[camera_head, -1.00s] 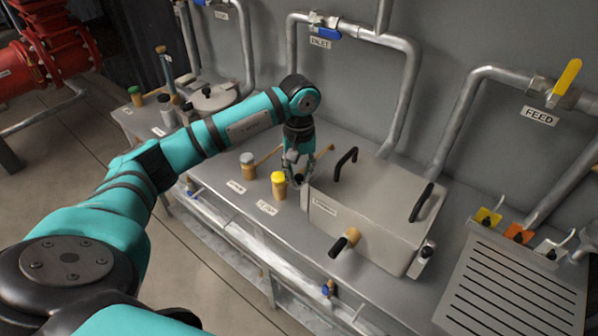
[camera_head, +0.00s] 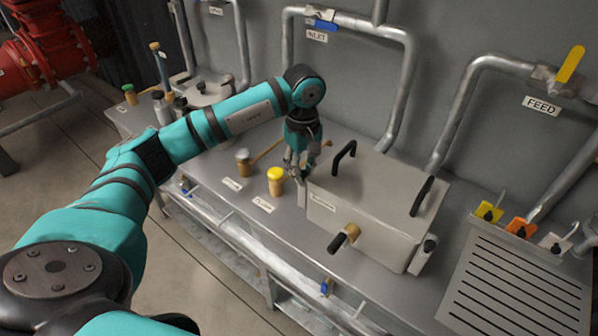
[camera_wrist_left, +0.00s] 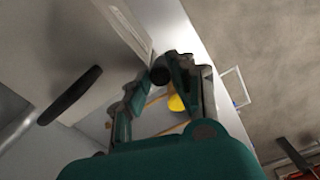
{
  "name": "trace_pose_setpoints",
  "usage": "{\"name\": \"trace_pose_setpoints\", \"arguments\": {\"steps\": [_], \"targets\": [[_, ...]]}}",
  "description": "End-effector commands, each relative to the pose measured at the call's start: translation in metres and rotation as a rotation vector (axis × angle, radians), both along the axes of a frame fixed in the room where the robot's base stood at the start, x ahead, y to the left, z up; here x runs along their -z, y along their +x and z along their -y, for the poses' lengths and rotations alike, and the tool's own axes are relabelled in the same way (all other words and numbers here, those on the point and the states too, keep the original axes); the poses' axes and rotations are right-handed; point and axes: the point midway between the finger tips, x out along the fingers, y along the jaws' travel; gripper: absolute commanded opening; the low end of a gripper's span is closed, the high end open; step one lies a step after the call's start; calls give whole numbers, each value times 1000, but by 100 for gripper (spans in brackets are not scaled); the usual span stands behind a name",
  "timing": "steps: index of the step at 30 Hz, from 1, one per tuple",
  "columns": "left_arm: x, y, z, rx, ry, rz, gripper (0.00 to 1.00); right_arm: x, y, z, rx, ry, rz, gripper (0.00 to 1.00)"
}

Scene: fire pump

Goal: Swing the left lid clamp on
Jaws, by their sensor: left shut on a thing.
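The grey metal box (camera_head: 375,205) has a closed lid with two black handles. The left lid clamp (camera_head: 304,186) is a grey arm at the box's left end, mostly hidden behind my fingers. My left gripper (camera_head: 298,168) is shut on the clamp's upper end, beside the lid's left edge. In the left wrist view, the clamp's black knob (camera_wrist_left: 160,75) shows at the fingertips of my left gripper (camera_wrist_left: 155,82). The right lid clamp (camera_head: 424,256), with a black knob, stands against the box's right end. My right gripper is out of view.
A yellow-capped jar (camera_head: 276,182) and a grey-capped jar (camera_head: 244,162) stand close left of the gripper. A handle (camera_head: 343,240) sticks out of the box front. A slotted drain plate (camera_head: 520,282) lies right; pipes (camera_head: 405,90) run along the wall behind.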

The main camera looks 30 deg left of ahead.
Motion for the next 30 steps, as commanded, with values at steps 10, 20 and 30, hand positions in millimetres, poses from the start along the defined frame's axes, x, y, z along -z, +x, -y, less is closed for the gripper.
{"name": "trace_pose_setpoints", "arguments": {"steps": [10, 20, 30], "targets": [[1, 8, 11, -330, 1, 4, 0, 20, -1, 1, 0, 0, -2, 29], [0, 17, 19, -643, 0, 4, 0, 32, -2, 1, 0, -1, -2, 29], [-1, 27, 23, -928, -1, 3, 0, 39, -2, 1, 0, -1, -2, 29]]}}
